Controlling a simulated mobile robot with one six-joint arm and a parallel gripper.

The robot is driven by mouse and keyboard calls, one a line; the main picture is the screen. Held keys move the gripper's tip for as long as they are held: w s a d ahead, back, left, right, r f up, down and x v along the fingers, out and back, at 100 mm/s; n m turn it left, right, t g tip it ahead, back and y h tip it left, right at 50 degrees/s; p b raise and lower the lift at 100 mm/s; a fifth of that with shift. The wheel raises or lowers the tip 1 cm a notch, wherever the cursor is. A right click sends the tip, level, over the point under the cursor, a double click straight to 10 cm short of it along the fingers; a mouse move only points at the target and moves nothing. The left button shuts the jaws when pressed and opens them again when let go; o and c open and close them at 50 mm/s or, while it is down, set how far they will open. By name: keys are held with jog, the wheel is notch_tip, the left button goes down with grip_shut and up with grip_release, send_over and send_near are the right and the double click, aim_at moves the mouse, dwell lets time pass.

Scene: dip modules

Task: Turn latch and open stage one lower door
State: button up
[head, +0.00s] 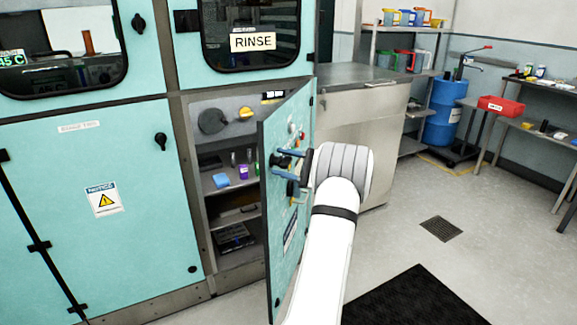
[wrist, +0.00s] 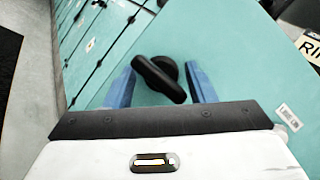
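The lower door (head: 290,225) under the RINSE window stands partly open, swung out from its right side. Its small label (wrist: 288,115) is too blurred to read surely. My gripper (head: 279,163) is at the outer face of this door. In the wrist view, its two blue fingers (wrist: 161,75) are apart, one on each side of the black latch handle (wrist: 160,80). The handle lies tilted between them, with a gap to each finger. The fingers seem not to grip it.
The open cabinet shows shelves (head: 212,180) with a blue block and small bottles. A closed lower door (head: 90,215) with a notice sign is to the left. A steel counter (head: 355,125) stands behind the open door.

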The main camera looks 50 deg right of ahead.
jog(key=b+v, duration=0.6)
jog(key=b, duration=0.4)
jog(key=shift+d+f+h, duration=0.3)
jog(key=shift+d+f, duration=0.1)
jog(key=shift+f, duration=0.05)
jog(key=shift+d+b, duration=0.1)
jog(key=shift+b, duration=1.15)
jog(key=b, duration=0.5)
jog(key=shift+s+f+b, duration=0.1)
jog(key=shift+s+b, duration=0.25)
jog(key=shift+s+r+b, duration=0.25)
jog(key=shift+b, duration=0.8)
jog(key=shift+r, duration=0.1)
